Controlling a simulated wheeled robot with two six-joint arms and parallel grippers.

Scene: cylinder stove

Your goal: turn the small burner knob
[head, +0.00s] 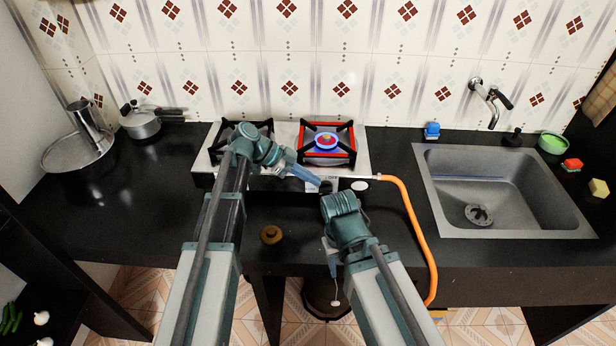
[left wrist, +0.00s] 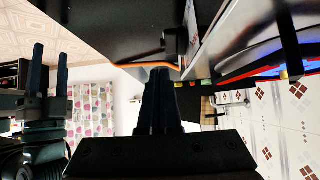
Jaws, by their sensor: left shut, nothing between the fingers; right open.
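The stove (head: 379,152) stands on the black counter with its front panel facing me. A dark knob (head: 326,187) sits on the panel near the OFF lettering; a dark knob-like shape (left wrist: 182,41) also shows in the left wrist view. A pale round piece (head: 360,185) is to its right. My left gripper (head: 316,181) is shut and empty, its tips close to the dark knob; I cannot tell whether they touch. Its fingers also show in the left wrist view (left wrist: 161,78). My right gripper (head: 334,290) is open and empty, lower, in front of the counter; it shows at left in the wrist view (left wrist: 49,70).
The right burner (head: 326,141) glows blue and red inside a red-edged grate. An orange hose (head: 416,225) runs down from the stove's right. A brown round object (head: 271,235) lies at the counter front. A sink (head: 505,190) is at right, pots (head: 140,122) at left.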

